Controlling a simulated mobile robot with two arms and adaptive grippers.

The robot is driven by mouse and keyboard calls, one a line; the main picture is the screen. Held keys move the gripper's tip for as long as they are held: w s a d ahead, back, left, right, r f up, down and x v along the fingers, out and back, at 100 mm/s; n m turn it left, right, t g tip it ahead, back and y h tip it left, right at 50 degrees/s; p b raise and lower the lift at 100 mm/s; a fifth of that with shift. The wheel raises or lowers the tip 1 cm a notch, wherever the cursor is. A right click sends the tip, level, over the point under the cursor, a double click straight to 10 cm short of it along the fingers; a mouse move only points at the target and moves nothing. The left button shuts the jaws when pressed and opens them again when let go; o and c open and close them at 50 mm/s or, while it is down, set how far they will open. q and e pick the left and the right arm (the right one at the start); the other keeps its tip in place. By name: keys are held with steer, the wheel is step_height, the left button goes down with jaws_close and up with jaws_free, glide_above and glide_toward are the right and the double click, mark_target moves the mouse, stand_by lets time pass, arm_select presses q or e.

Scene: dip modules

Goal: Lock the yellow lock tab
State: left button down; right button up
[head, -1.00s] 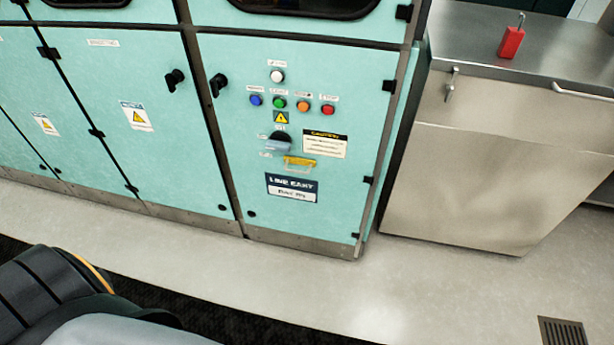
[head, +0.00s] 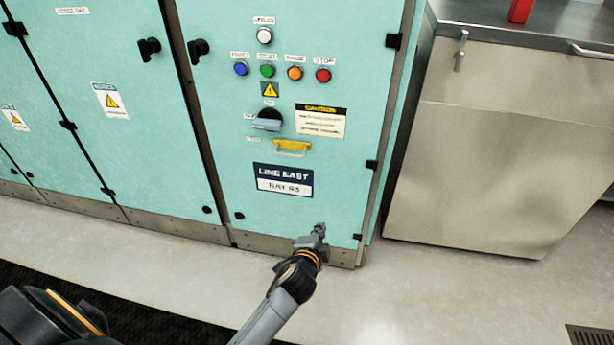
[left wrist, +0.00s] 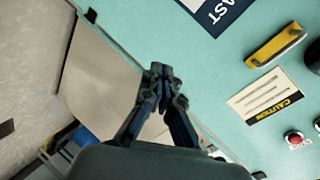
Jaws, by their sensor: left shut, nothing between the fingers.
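The yellow lock tab (head: 292,147) is on the teal cabinet door, just below a rotary switch (head: 267,121) with a grey handle and above the "LINE EAST" label (head: 283,181). It also shows at the upper right of the left wrist view (left wrist: 276,45). My left gripper (head: 320,230) is in front of the cabinet's lower right part, below and to the right of the tab and apart from it. Its fingers are together and empty, as the left wrist view (left wrist: 158,72) shows. My right gripper is not in view.
Above the switch are a white button (head: 264,36) and blue, green, orange and red (head: 322,76) buttons. A caution label (head: 320,121) is right of the switch. A steel counter (head: 490,150) stands to the right, with a red object (head: 520,10) on top. The floor in front is clear.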

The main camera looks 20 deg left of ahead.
arm_select(q)
step_height(320, 180, up, 13)
steer(key=w+a+t+y+b, duration=0.2)
steer(key=t+b, duration=0.1)
steer(key=b, duration=0.1)
steer(key=shift+a+m+t+y, duration=0.35)
steer(key=shift+m+t+y, duration=0.05)
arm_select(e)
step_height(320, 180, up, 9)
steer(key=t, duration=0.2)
arm_select(q)
steer(key=shift+w+b, duration=0.1)
steer(key=shift+b, duration=0.2)
steer(key=w+a+f+b, duration=0.1)
steer(key=w+a+b, duration=0.2)
steer(key=w+a, duration=0.3)
steer(key=shift+x, duration=1.7)
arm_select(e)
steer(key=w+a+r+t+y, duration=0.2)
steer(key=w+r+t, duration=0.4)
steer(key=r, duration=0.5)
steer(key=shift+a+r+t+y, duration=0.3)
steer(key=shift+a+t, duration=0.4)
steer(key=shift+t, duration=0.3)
arm_select(q)
steer(key=shift+d+f, duration=0.1)
steer(key=shift+d, duration=0.05)
